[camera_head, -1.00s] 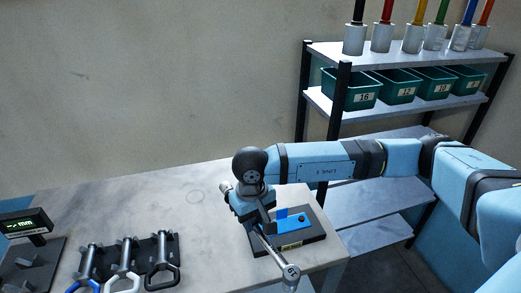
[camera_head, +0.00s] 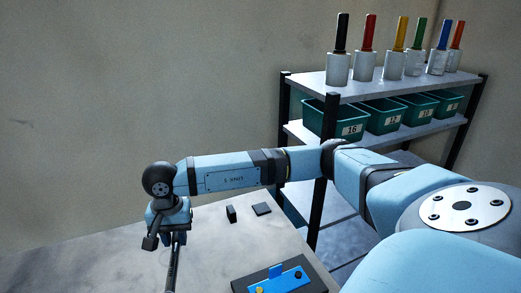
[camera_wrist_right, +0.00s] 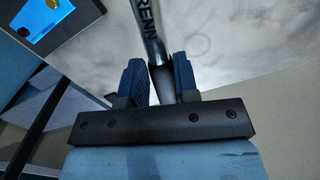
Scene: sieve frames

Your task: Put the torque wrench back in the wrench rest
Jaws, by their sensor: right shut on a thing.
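My right gripper (camera_head: 172,238) is shut on the torque wrench (camera_head: 173,268), a slim dark and metallic bar running down out of the bottom of the head view. In the right wrist view the wrench (camera_wrist_right: 150,40) stands between the two blue fingers of the gripper (camera_wrist_right: 160,80), with part of its lettering showing. My left gripper is out of view.
A black base with a blue plate (camera_head: 285,280) sits at the table's front right; its blue plate also shows in the right wrist view (camera_wrist_right: 40,18). A shelf rack (camera_head: 390,85) at the back right holds numbered green bins and colored-handled tools. The grey table (camera_head: 90,262) looks clear at left.

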